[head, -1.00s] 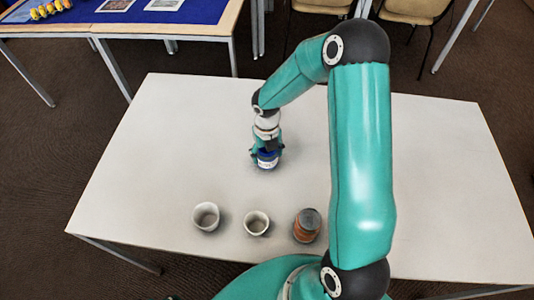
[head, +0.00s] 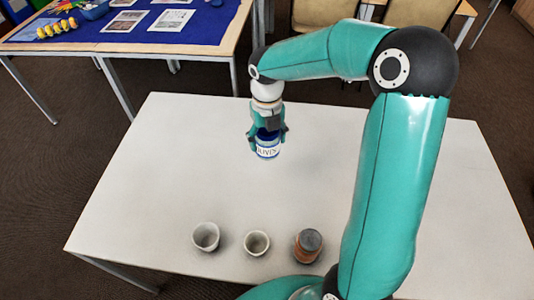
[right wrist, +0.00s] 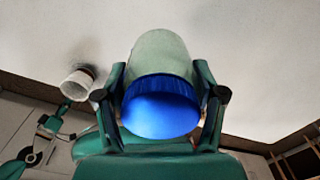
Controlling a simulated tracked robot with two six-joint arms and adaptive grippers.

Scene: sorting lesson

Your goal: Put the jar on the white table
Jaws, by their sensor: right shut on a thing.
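The jar (head: 268,151) has a blue lid and a pale label with dark letters. My right gripper (head: 267,137) is shut on it from above, with fingers on both sides. The jar hangs upright above the white table (head: 170,170), apart from its top. In the right wrist view the blue lid (right wrist: 160,105) faces the camera between the fingers, and the pale jar body points toward the white surface. My left gripper is not in view.
A white cup (head: 206,236), another white cup (head: 256,242) and a brown pot with a grey top (head: 307,245) stand along the table's near edge. A blue-topped table (head: 200,15) with papers is at the back left. The white table's left half is mostly clear.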

